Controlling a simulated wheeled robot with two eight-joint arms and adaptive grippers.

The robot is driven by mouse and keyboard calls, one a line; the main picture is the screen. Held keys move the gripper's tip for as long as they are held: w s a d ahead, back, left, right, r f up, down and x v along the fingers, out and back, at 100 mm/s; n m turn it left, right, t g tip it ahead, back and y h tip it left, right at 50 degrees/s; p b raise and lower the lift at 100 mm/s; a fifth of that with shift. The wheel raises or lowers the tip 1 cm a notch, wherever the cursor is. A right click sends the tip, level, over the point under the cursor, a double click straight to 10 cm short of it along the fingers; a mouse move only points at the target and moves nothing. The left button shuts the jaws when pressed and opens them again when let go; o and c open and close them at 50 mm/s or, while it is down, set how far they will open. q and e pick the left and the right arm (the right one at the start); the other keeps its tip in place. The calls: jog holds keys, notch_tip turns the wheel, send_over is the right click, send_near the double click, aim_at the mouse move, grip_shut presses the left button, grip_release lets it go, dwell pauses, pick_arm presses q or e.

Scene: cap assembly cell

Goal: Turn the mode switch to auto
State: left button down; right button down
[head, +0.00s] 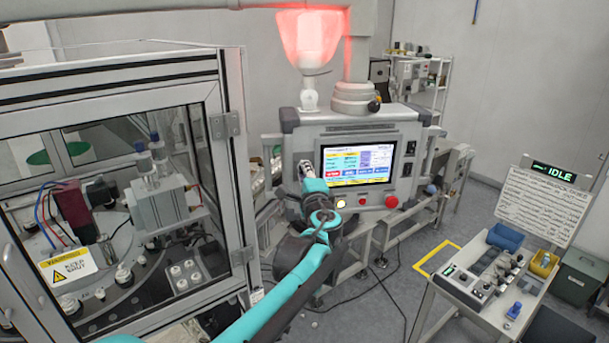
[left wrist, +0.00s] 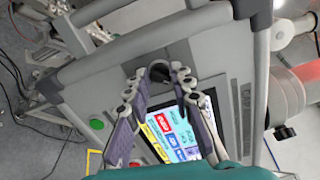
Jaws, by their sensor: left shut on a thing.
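The control panel (head: 357,128) stands at the centre of the head view, with a lit touchscreen (head: 358,163). My left gripper (head: 306,172) is at the panel's left part, beside the screen, and hides what is under its fingers there. In the left wrist view, the mode switch (left wrist: 158,71) shows as a dark round knob on the panel face between my left fingertips (left wrist: 165,82). The fingers are closed in on it. Its pointer direction and labels cannot be read. My right gripper is not in view.
Below the screen are a lit button (head: 340,203) and a red button (head: 391,202). A glass-walled machine cell (head: 236,150) stands close on the left. A red lamp (head: 311,40) glows above. A bench (head: 480,312) with an IDLE sign (head: 553,173) stands at right.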

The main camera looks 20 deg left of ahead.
pick_arm(q)
jog(key=shift+m, duration=0.3)
dwell(0.4)
jog(key=c, duration=1.3)
grip_release()
jog(key=shift+c, duration=0.2)
jog(key=shift+d, duration=0.1)
jog(key=v, duration=1.2)
